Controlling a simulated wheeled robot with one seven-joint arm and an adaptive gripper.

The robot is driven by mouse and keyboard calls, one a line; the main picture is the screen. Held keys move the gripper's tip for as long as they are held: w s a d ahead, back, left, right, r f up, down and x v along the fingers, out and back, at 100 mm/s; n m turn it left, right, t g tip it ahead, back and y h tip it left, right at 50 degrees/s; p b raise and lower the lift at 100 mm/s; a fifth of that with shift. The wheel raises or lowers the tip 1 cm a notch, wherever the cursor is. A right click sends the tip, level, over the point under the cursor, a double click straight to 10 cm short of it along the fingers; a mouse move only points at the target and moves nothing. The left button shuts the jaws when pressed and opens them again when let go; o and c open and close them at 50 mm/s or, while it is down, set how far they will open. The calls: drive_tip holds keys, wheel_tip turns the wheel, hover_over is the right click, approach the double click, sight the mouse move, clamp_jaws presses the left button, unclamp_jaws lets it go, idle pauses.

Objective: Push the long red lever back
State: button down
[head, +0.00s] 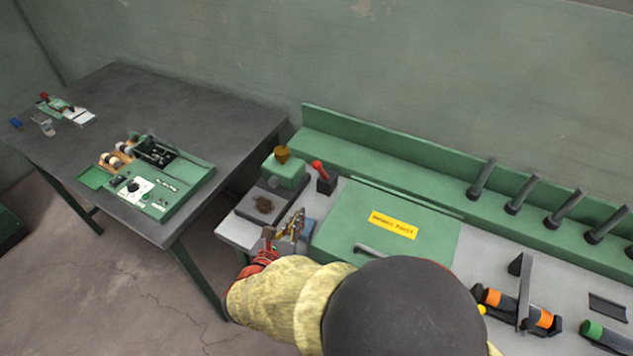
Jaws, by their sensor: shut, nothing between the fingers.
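A lever with a red handle (317,168) stands on a small black base (327,184) at the back of the right-hand bench. It is tilted, its red tip toward the upper left. It stands just left of the large green lidded box. My gripper (268,235) is at the bench's front left edge, in front of the lever and well apart from it. It looks shut and empty, though its fingers are small and partly hidden by my arm.
A green block with a brass-coloured top (283,155) stands left of the lever. A small brass-and-blue device (294,228) lies between my gripper and the lever. The green box (335,232) is to the right. A dark table (230,107) stands left.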

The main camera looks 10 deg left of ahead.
sight(322, 173)
drive_tip(key=shift+w, duration=0.1)
drive_tip(key=b+x, duration=0.3)
drive_tip(key=x, duration=0.6)
drive_tip(key=shift+w+d+f, duration=0.2)
drive_tip(key=shift+w+f, duration=0.05)
drive_tip(key=shift+w, duration=0.05)
drive_tip(key=w+r, duration=0.1)
drive_tip(key=w+r+b, duration=0.1)
drive_tip(key=w, duration=0.1)
drive_tip(key=shift+w+d+r, duration=0.1)
drive_tip(key=shift+w+d, duration=0.05)
drive_tip(key=shift+w, duration=0.15)
drive_tip(key=shift+r, duration=0.1)
drive_tip(key=shift+w+r+g+p, duration=0.2)
drive_tip(key=shift+g+p, duration=0.1)
drive_tip(key=shift+p, duration=0.55)
